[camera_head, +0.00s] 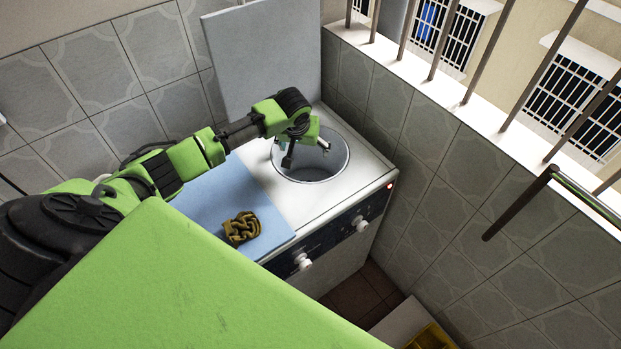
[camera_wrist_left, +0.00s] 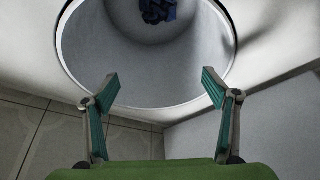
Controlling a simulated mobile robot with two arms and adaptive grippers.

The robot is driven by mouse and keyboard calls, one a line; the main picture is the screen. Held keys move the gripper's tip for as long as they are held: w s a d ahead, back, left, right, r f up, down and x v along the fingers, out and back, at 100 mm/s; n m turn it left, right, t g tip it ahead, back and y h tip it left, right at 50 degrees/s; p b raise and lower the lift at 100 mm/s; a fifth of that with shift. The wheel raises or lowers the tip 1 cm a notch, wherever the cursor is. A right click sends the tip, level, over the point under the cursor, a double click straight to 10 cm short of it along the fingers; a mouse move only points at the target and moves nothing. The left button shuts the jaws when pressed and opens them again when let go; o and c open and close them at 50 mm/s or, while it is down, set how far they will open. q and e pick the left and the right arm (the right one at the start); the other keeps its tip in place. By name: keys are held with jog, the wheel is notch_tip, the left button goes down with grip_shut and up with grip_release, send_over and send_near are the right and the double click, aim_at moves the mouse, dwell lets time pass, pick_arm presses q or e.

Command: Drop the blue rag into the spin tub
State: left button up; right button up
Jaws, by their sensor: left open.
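The spin tub (camera_head: 324,168) is a round opening in the white machine top at the right. My left gripper (camera_head: 305,153) is over this opening, its fingers spread and empty. In the left wrist view, the fingers of the left gripper (camera_wrist_left: 159,88) stand apart in front of the tub (camera_wrist_left: 85,50). The blue rag (camera_wrist_left: 157,10) lies crumpled inside the tub, at the top of that view, apart from the fingers. The rag cannot be made out in the head view. My right gripper is not in view.
A brown crumpled rag (camera_head: 241,228) lies on the light blue cover (camera_head: 205,200) left of the tub. A grey raised lid (camera_head: 262,60) stands behind. A tiled wall (camera_head: 440,170) and barred window (camera_head: 490,60) close off the right side. Two white knobs (camera_head: 303,261) are on the front panel.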

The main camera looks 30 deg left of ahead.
pick_arm(q)
jog(key=v, duration=1.2)
